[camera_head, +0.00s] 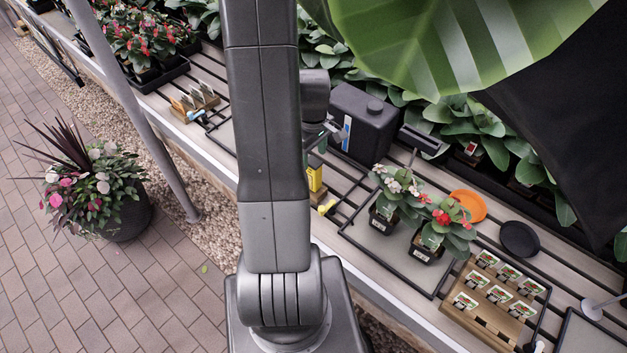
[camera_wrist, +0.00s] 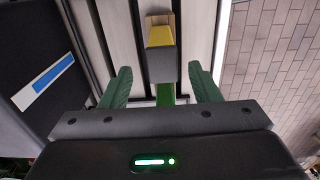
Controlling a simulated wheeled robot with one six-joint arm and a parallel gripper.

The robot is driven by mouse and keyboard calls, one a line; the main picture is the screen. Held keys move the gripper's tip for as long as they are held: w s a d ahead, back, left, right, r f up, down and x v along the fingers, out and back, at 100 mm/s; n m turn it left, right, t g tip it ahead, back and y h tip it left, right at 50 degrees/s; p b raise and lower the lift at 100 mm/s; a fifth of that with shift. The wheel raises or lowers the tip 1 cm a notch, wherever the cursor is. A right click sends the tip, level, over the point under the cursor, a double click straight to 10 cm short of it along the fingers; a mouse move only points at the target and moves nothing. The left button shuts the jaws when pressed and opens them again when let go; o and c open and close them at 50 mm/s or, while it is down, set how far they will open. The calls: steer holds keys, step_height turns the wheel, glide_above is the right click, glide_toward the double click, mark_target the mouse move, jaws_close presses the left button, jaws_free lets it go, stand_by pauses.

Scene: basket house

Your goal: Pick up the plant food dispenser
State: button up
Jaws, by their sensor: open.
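A small upright item with a yellow part and a dark lower part, apparently the plant food dispenser (camera_head: 315,178), stands on the slatted bench, partly hidden by my arm. In the wrist view the dispenser (camera_wrist: 160,38) shows a yellow top face, a dark grey face and a green strip below. My gripper (camera_wrist: 160,70) is open, with its two green fingers on either side of the dispenser's line, apparently with gaps to both sides. The fingers hold nothing. In the head view my gripper is mostly hidden behind my arm.
A large black jerrycan (camera_head: 362,122) stands close by; its blue-and-white label shows at left in the wrist view. Potted flowers (camera_head: 388,195), an orange saucer (camera_head: 468,205), a black saucer (camera_head: 519,239) and a wooden seed-packet rack (camera_head: 480,318) are to the right.

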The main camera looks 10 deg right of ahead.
steer(key=shift+s+f+b, duration=0.2)
steer(key=shift+f+b, duration=1.6)
steer(key=shift+f, duration=1.35)
steer(key=shift+r, duration=0.1)
steer(key=c, duration=1.2)
steer(key=shift+o, duration=0.2)
steer(key=shift+r, duration=0.1)
step_height(320, 180, up, 10)
steer(key=shift+f, duration=0.1)
steer(key=o, duration=0.5)
steer(key=shift+c, duration=1.4)
steer(key=shift+a, duration=0.1)
